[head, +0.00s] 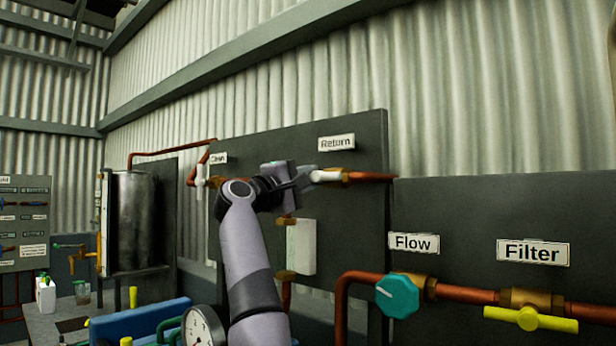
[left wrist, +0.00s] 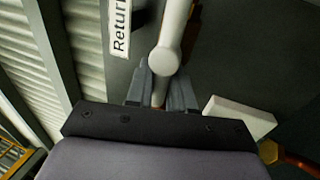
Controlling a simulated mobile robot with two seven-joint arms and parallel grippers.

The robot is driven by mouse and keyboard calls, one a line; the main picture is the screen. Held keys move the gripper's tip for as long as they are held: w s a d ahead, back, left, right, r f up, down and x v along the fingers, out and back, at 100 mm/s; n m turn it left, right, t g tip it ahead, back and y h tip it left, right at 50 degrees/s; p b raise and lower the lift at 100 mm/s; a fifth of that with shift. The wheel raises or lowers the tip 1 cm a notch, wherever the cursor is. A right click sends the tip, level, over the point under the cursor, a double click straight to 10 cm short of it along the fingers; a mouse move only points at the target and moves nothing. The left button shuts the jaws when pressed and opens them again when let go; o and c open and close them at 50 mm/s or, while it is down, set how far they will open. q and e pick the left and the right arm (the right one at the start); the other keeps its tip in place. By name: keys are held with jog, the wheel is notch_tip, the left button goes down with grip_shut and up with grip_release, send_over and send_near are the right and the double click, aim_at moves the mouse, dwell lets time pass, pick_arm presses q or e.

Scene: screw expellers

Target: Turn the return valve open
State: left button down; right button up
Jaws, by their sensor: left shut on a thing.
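The return valve has a white lever handle (head: 328,176) on a copper pipe (head: 372,177), below the "Return" label (head: 336,142) on a dark panel. My left gripper (head: 303,176) reaches up to the valve from the left and is shut on its handle. In the left wrist view the white handle (left wrist: 172,40) runs down from the top to a rounded end. My left gripper's fingers (left wrist: 160,92) stand on either side of a pale part just below that end. The gripped part is mostly hidden in the head view. My right gripper is in neither view.
A "Clean" valve with a white handle (head: 200,188) is left of my arm. A white box (head: 302,247) is mounted below the return valve. The teal flow knob (head: 398,295) and yellow filter handle (head: 530,319) are lower right. A gauge (head: 203,328) stands beside my forearm.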

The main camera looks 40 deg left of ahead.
pick_arm(q)
jog(key=shift+f, duration=0.1)
dwell(0.3)
jog(key=c, duration=1.1)
grip_release()
jog(key=shift+b+v, duration=1.25)
jog(key=shift+v, duration=2.35)
